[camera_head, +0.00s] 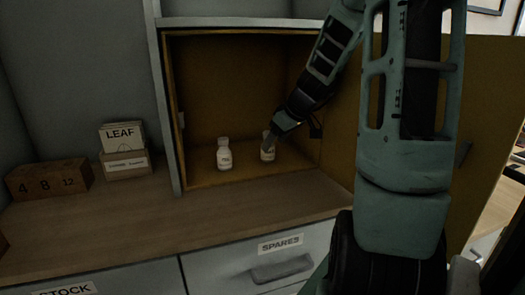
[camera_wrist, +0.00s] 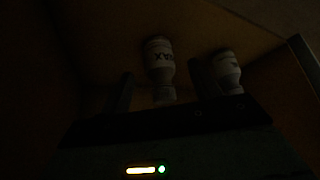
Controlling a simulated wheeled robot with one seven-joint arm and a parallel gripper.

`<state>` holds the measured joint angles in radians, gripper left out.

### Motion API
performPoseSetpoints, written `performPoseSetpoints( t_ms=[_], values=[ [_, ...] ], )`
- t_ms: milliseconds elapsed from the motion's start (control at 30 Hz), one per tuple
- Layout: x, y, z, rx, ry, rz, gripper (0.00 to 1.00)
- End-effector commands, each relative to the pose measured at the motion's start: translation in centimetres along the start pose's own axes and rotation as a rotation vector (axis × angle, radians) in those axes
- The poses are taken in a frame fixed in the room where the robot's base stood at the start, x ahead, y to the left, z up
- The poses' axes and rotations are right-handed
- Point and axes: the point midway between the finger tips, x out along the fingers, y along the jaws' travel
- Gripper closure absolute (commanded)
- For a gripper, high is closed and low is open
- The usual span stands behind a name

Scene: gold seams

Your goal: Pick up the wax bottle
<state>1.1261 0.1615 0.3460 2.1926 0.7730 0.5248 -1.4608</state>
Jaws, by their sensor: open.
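Two small white bottles stand upright in the open cabinet. The wax bottle (camera_head: 268,153) is the right one in the head view, partly hidden by my gripper (camera_head: 267,143). In the dark, inverted wrist view, the wax bottle (camera_wrist: 161,64) shows an upside-down label that appears to read WAX. My gripper (camera_wrist: 161,84) is open there, with one finger on each side of this bottle; contact cannot be made out. The other white bottle (camera_head: 224,155) stands to the left in the head view and just outside the right finger in the wrist view (camera_wrist: 229,72).
The cabinet (camera_head: 215,80) has side walls and a door (camera_head: 490,110) swung open at right. Left on the counter (camera_head: 120,215) are a LEAF box (camera_head: 122,137) and a brown 4-8-12 block (camera_head: 48,180). The counter front is clear, above a SPARES drawer (camera_head: 290,262).

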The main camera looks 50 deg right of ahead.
Motion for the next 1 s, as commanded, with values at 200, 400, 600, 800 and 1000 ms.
performPoseSetpoints(
  t_ms=[200,400,600,800,1000],
  values=[
    [2.6,0.0,-0.3,0.001,-0.002,-0.006,0.37],
    [5.0,0.1,-0.3,0.000,-0.002,-0.001,0.37],
    [5.4,0.1,-0.3,0.000,-0.002,0.000,0.37],
    [5.3,0.1,-0.3,0.000,-0.002,0.000,0.68],
    [5.3,0.1,-0.3,0.000,-0.002,0.001,0.87]
  ],
)
